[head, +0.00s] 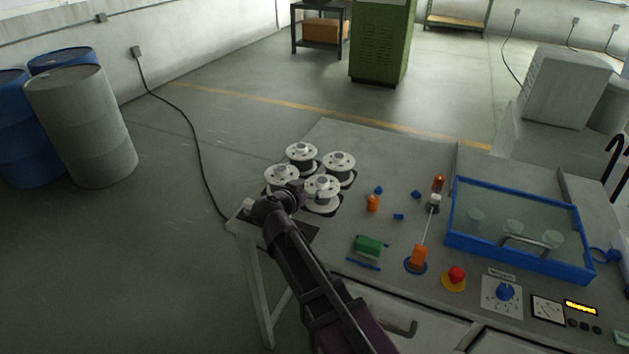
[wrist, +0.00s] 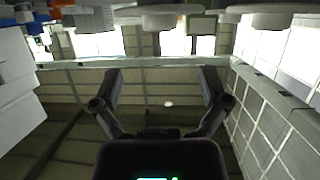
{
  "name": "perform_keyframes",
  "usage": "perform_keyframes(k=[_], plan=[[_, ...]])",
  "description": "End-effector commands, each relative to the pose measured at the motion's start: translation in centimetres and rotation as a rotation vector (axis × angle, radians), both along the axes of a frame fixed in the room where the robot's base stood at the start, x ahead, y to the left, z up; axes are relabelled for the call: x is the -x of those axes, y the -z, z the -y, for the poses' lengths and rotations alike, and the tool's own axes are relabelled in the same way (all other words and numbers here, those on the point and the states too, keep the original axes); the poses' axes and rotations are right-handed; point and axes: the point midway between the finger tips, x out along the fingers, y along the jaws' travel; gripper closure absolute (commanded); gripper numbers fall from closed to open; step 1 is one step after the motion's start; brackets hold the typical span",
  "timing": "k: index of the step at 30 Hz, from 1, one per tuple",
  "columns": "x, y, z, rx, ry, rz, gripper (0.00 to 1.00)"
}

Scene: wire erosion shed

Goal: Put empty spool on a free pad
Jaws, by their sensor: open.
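Several white spools stand in a cluster at the table's left: a back one (head: 301,151), a right one (head: 339,161), a left one (head: 281,174) and a front one (head: 322,186). They sit on dark pads. I cannot tell which spool is empty. A dark flat area (head: 303,230) in front of them looks bare, partly hidden by my arm. My gripper (head: 297,192) is at the near side of the spools, overlapping the left and front ones in the head view. In the wrist view my gripper (wrist: 161,76) is open with nothing between its fingers; pale round shapes (wrist: 262,18) show at the top edge.
A green block (head: 369,244), an orange part (head: 373,203) and small blue pieces lie right of the spools.

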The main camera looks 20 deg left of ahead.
Motion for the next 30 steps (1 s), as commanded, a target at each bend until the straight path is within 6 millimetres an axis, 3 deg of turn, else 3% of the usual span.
perform_keyframes(k=[3,9,30], plan=[[1.5,-0.6,-0.1,0.001,-0.001,0.000,0.05],[2.5,-0.9,-0.3,0.001,0.000,0.000,0.05],[2.5,-0.9,-0.3,0.000,0.000,0.000,0.05]])
